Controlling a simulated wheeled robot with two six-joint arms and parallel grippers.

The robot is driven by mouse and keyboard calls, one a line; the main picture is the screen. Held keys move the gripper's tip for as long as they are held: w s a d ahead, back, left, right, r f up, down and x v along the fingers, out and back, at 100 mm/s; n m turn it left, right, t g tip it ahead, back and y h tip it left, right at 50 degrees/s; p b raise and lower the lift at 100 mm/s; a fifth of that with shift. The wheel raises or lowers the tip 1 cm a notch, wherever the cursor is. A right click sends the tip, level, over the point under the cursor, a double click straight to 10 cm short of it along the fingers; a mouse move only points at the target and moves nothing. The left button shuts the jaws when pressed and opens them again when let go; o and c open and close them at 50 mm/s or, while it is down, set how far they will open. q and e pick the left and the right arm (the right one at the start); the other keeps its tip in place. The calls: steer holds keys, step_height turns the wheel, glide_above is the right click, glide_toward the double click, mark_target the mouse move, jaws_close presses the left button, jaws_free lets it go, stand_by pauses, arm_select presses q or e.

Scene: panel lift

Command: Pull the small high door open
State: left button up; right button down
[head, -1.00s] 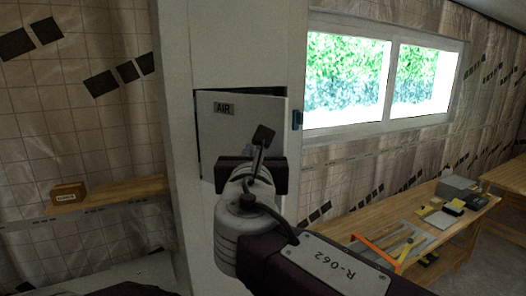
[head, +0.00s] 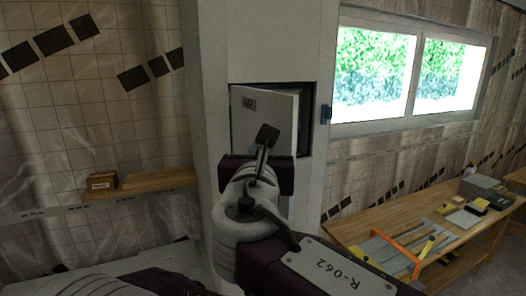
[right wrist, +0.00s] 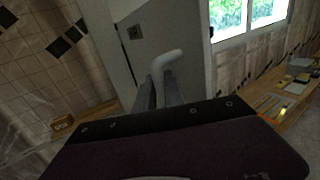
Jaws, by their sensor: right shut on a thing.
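The small high door (head: 282,112), a pale panel with an "AIR" label, stands ajar in a light column. A dark opening shows along its top and right edges. In the right wrist view the door (right wrist: 178,32) carries a light grey bent handle (right wrist: 168,62). My right gripper (right wrist: 160,92) is shut on that handle. My left gripper is not in view.
A dark catch (head: 325,114) sits on the column right of the opening. A wooden shelf (head: 150,182) with a small box (head: 102,181) is at left. A workbench (head: 350,232) with tools stands at right below a window (head: 415,75).

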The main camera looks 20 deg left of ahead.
steer(key=shift+r, duration=0.1)
steer(key=c, duration=1.5)
jaws_free()
steer(key=shift+o, duration=0.2)
steer(key=shift+w+a, duration=0.15)
steer(key=s+d+b, duration=0.1)
steer(key=s+b, duration=0.2)
steer(key=s, duration=0.6)
steer(key=shift+d, duration=0.4)
steer(key=shift+w, duration=0.1)
